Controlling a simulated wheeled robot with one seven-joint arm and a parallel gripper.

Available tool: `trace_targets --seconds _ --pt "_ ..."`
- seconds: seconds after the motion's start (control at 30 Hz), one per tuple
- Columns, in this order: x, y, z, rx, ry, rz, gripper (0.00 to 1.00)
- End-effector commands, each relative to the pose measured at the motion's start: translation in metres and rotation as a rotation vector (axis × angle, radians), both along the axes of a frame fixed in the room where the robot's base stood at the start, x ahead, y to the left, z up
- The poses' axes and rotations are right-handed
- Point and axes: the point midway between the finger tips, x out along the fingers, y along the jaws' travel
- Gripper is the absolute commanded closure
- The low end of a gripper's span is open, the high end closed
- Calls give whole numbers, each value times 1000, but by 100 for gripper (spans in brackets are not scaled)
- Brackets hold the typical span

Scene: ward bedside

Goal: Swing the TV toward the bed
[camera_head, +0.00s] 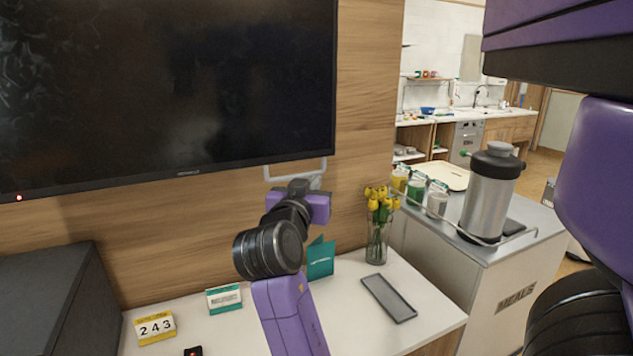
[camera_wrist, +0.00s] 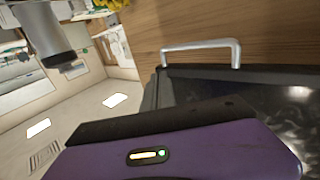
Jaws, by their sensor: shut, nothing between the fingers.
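The TV (camera_head: 170,90) is a large black screen in front of a wood-panelled wall, filling the upper left of the head view. A pale bar handle (camera_head: 268,172) hangs under its lower right edge. In the wrist view the TV (camera_wrist: 250,92) looks upside down, with the handle (camera_wrist: 200,44) along its edge. My gripper (camera_head: 299,184) is shut and empty, just below the handle in the head view. Whether it touches the handle is hard to tell. The fingertips are not clear in the wrist view, where my purple hand fills the bottom. The bed is not in view.
Below is a white counter (camera_head: 350,325) with a yellow number block (camera_head: 155,327), a green card (camera_head: 320,258), a vase of yellow flowers (camera_head: 378,235) and a grey tray (camera_head: 388,298). A meals cart (camera_head: 515,295) with a steel flask (camera_head: 490,195) stands at right.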

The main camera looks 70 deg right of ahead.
Motion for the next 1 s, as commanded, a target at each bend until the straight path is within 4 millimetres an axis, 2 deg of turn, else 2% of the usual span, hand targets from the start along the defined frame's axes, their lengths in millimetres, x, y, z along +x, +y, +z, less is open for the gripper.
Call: trace_targets --seconds 0.1,0.3,1.0 --pt "-1 19 -2 -1 -1 4 100" --pt "-4 34 0 1 0 1 100" --pt "-4 36 1 -1 6 1 100"
